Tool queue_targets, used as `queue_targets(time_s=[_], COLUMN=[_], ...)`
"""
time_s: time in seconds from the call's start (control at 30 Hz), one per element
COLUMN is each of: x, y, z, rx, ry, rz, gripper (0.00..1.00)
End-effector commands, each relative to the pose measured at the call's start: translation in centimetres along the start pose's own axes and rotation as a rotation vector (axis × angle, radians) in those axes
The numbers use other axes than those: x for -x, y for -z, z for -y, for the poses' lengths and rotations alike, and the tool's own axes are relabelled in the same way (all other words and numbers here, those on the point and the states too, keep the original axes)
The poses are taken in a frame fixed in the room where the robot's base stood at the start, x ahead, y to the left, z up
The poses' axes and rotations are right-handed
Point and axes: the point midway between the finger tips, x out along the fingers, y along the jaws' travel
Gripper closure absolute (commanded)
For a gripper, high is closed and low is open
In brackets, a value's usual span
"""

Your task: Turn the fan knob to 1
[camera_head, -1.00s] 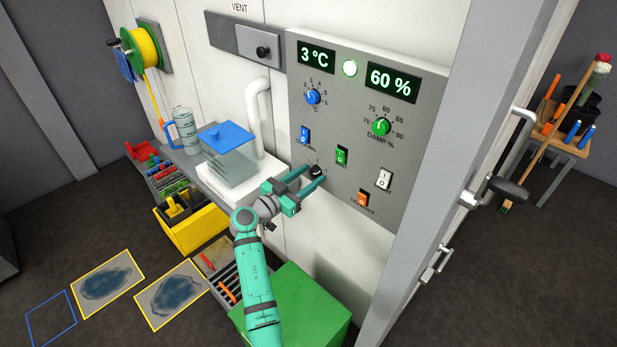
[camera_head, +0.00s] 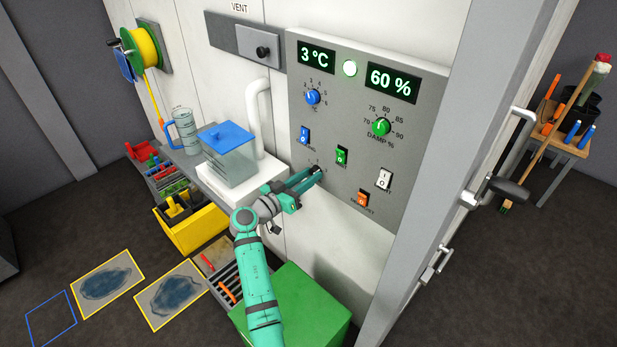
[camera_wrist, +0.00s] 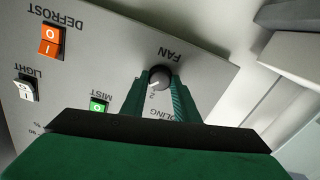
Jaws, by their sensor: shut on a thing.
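The fan knob is small, round and black with a white pointer mark. In the wrist view the fan knob (camera_wrist: 160,76) sits by the upside-down word FAN, its mark pointing to the lower left, near a digit 2. The other digits are hidden by my fingers. My green gripper (camera_wrist: 159,88) is shut on the knob, one finger on each side. In the head view my gripper (camera_head: 315,173) reaches the lower left of the grey control panel (camera_head: 330,200) and mostly covers the knob.
Nearby on the panel are a green MIST switch (camera_head: 341,156), a blue switch (camera_head: 304,134), an orange DEFROST switch (camera_head: 362,198) and a white LIGHT switch (camera_head: 384,180). A clear tank with a blue lid (camera_head: 225,133) stands left of my arm. A green box (camera_head: 300,310) lies below.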

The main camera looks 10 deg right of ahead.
Motion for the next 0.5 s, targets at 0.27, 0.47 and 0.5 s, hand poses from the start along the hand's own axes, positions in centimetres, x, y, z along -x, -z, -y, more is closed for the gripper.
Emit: queue_targets(time_s=[0.27,0.47,0.5], x=[-0.08,-0.1,-0.09], y=[0.08,0.09,0.1], z=[-0.01,-0.02,-0.01], rx=[0.262,0.452,0.49], ry=[0.0,0.0,0.001], rz=[0.0,-0.001,-0.001], gripper=[0.95,0.95,0.95])
